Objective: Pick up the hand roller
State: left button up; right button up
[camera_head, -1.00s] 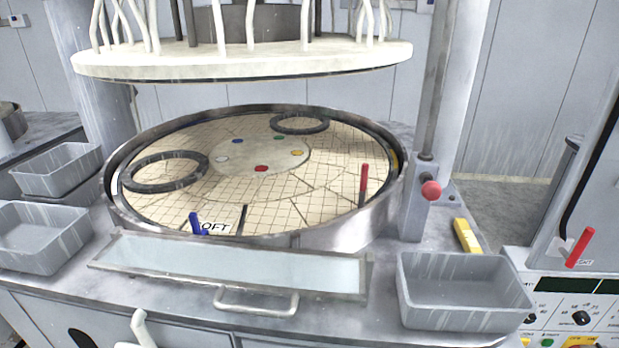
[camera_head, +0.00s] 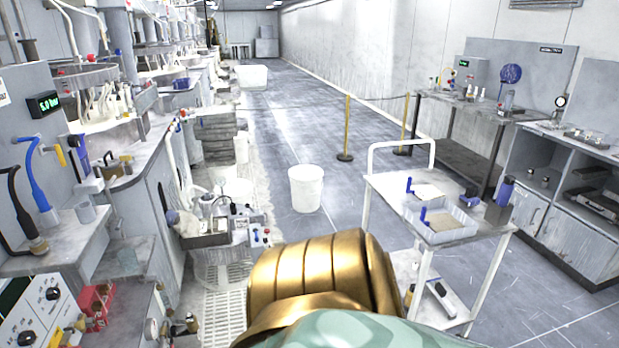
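On the white cart (camera_head: 385,185) at right of centre, one tool with an upright blue handle (camera_head: 409,186) is by a small white sheet. A second tool with a blue handle (camera_head: 424,217) is at a shallow grey tray (camera_head: 470,229). Either may be the hand roller; they are too small to tell. A gold and pale green arm link of mine fills the bottom middle and covers part of the cart's lower left. Neither of my grippers is in view.
A white bucket (camera_head: 306,188) stands on the open floor in the middle. A row of machines lines the left. A dark side table (camera_head: 462,105) and a cabinet (camera_head: 560,190) stand at the right. A brass barrier post (camera_head: 346,128) stands behind the cart.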

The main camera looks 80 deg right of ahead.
aim_at(470, 196)
jog(key=z, duration=3.85)
jog(key=u, duration=4.85)
jog(key=z, duration=4.85)
